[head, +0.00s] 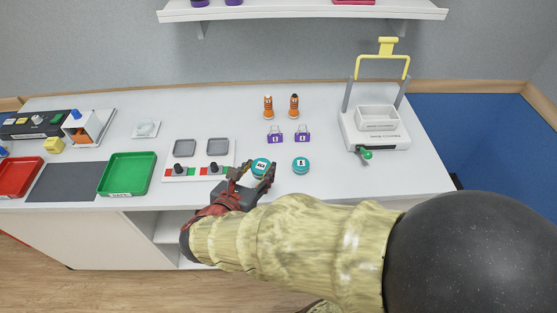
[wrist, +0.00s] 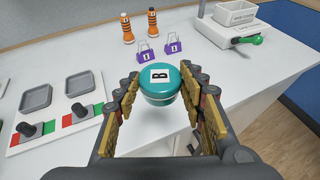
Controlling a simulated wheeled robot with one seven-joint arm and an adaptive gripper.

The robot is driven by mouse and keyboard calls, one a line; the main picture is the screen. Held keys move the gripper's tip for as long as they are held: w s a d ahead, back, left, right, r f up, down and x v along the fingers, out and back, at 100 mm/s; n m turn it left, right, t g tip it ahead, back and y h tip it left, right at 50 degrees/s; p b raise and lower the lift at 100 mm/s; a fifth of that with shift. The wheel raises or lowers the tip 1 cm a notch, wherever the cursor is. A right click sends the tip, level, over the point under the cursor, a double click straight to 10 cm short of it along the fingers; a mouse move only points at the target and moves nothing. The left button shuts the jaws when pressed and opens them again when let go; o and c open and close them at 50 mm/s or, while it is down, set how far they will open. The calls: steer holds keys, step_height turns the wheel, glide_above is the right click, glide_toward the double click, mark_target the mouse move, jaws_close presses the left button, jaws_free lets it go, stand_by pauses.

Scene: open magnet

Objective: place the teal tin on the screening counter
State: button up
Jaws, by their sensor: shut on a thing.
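My gripper (head: 250,174) is shut on a teal tin (head: 261,167) with a white lettered label on its lid. In the wrist view the fingers close on both sides of the tin (wrist: 160,84), which looks upright. I cannot tell whether its base touches the white counter (head: 350,182) or hangs just above it, near the front edge. A second teal tin (head: 301,165) stands on the counter just right of my gripper in the head view. It is not visible in the wrist view.
Two purple padlock-like items (head: 302,134) and two orange bottles (head: 268,106) stand behind. A panel with two grey pads (head: 198,173) and a green tray (head: 127,174) lie left. A white press-like device (head: 375,130) with a yellow handle stands right. The counter's front right is clear.

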mark_target(267, 161)
steer(key=x, duration=0.2)
steer(key=b+x, duration=0.1)
steer(key=x, duration=0.1)
steer(key=b+x, duration=0.1)
steer(key=x, duration=0.2)
steer(key=shift+s+a+f, duration=0.1)
steer(key=shift+a+f, duration=0.05)
steer(key=shift+f, duration=0.15)
steer(key=w+f, duration=0.1)
steer(key=w+d+f+b, duration=0.1)
steer(key=f, duration=0.1)
steer(key=w+f+b, duration=0.1)
steer(key=w+f, duration=0.1)
steer(key=shift+d, duration=0.25)
steer(key=shift+w+f+b, duration=0.15)
steer(key=shift+f+b, duration=0.45)
steer(key=shift+f, duration=0.3)
steer(key=shift+w+f+b, duration=0.1)
steer(key=shift+f+b, duration=0.45)
steer(key=shift+f, duration=0.35)
steer(key=shift+f, duration=0.15)
steer(key=o, duration=1.2)
steer(key=shift+c, duration=0.2)
